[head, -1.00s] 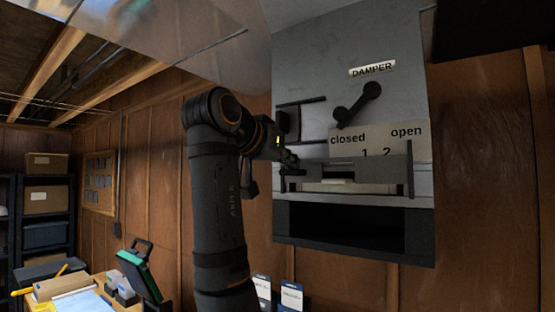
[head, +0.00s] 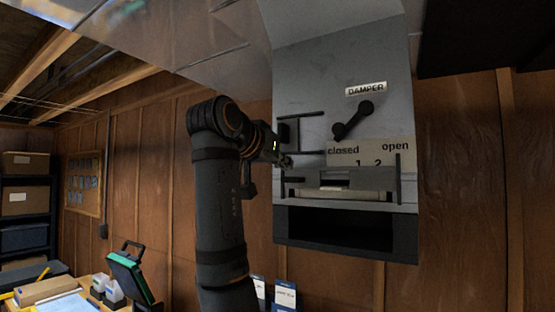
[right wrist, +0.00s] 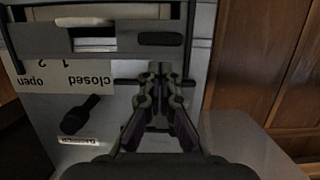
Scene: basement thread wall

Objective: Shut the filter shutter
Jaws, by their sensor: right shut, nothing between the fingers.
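The grey duct housing (head: 300,75) has a long slotted frame that I take to be the filter shutter (head: 385,182), below the "closed / open" label. A pale strip shows in its slot, partly open to view. The frame shows upside down in the right wrist view (right wrist: 200,38), with a dark oval recess in it. My right gripper (head: 287,162) is at the frame's left end, near the "closed" side. In the right wrist view its fingers (right wrist: 160,72) are together and empty, close to a thin dark bar; whether they touch it I cannot tell. My left gripper is not in view.
A dark damper lever (head: 352,120) stands tilted under the "DAMPER" tag (head: 365,89). A dark open recess (head: 340,230) lies below the frame. A cluttered table (head: 75,295) is at lower left, and wood-panelled wall (head: 460,190) is clear at right.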

